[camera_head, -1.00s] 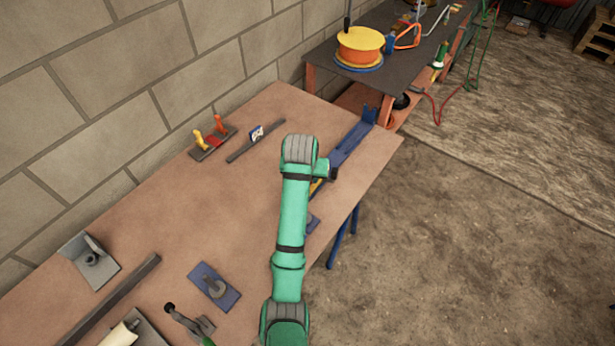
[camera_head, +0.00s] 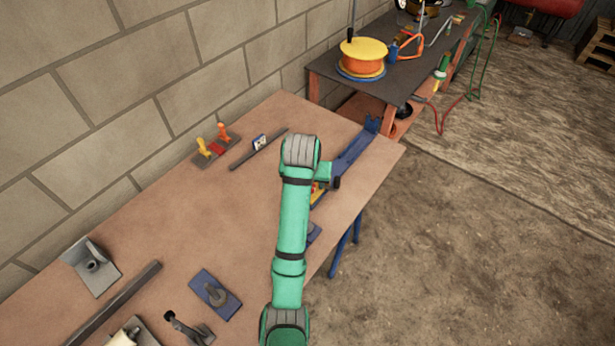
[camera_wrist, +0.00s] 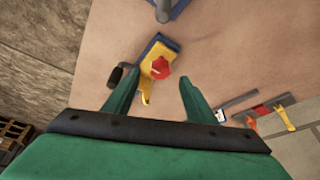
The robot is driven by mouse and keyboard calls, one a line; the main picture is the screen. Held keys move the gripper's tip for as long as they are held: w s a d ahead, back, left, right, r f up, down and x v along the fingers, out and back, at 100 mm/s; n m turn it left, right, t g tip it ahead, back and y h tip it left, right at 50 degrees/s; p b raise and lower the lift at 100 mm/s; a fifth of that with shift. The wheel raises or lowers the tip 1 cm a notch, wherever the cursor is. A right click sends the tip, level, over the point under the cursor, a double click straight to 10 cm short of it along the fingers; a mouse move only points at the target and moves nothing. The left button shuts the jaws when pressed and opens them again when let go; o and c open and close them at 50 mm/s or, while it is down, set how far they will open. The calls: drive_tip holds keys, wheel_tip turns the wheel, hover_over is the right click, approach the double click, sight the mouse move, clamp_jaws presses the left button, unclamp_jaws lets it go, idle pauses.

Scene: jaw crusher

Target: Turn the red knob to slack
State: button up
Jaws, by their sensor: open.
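The red knob (camera_wrist: 160,67) sits on a yellow body (camera_wrist: 158,57) with a blue edge, seen from above in the wrist view. My gripper (camera_wrist: 159,79) is open, its two green fingers apart and empty. The knob shows between and slightly beyond the fingertips, nearer the left finger. I cannot tell the height gap; no contact shows. In the head view, part of the yellow body (camera_head: 317,193) shows beside a blue rail (camera_head: 355,152). My arm hides the knob and the fingers there.
A brown workbench (camera_head: 230,210) carries a stand with yellow and orange handles (camera_head: 215,147), a flat dark bar (camera_head: 255,150), a blue plate (camera_head: 214,294) and a grey bracket (camera_head: 92,266). A spool (camera_head: 363,58) stands on the dark table behind. The bench middle is clear.

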drive_tip(key=v, duration=0.5)
drive_tip(key=shift+w+r, duration=0.15)
drive_tip(key=shift+r, duration=0.15)
drive_tip(key=shift+s, duration=0.2)
idle(0.4)
